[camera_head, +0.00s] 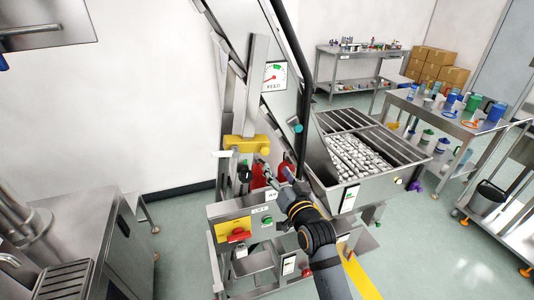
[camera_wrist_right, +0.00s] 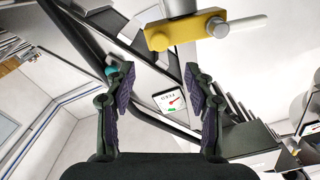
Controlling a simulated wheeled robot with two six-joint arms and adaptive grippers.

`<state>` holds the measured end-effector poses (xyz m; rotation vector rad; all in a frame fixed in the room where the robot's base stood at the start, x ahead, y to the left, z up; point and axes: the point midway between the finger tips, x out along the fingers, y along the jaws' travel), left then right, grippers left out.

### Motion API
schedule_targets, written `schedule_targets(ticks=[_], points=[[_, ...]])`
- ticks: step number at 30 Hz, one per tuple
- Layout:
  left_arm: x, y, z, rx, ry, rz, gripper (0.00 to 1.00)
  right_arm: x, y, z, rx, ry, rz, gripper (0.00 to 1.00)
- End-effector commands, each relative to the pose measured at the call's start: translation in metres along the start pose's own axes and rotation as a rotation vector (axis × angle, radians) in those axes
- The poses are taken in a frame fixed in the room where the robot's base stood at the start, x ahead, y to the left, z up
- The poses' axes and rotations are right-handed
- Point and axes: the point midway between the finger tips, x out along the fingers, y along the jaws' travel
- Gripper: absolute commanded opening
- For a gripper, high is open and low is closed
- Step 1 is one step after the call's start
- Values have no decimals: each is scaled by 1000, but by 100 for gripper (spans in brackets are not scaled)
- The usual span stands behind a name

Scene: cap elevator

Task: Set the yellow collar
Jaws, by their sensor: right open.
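The yellow collar (camera_head: 245,143) is a block clamped around an upright grey post on the front of the tall elevator machine. In the right wrist view the yellow collar (camera_wrist_right: 178,33) is at the top, with a grey lever (camera_wrist_right: 245,23) sticking out at one end. My right gripper (camera_head: 268,174) is just below and right of the collar in the head view. In the right wrist view my right gripper (camera_wrist_right: 157,82) is open, with nothing between its fingers. The collar lies beyond the fingertips, apart from them. My left gripper is out of view.
A dial gauge (camera_head: 274,76) is on the elevator's side. A control box with a red switch (camera_head: 237,236) sits below the collar. A hopper of caps (camera_head: 362,158) stands to the right. A steel bench (camera_head: 80,225) is at left. Open floor lies between bench and machine.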

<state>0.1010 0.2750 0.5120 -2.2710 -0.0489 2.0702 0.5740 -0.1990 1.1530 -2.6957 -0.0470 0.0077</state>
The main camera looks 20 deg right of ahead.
Motion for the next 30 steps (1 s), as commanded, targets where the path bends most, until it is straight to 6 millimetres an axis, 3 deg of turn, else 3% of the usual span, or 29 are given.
schedule_targets(ticks=[15,26,30], points=[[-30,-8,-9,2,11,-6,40,92,-1,-1,-1,-2,1,54],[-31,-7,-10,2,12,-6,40,102,0,1,-2,-1,1,54],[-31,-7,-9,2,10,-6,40,102,0,1,-2,-1,1,39]])
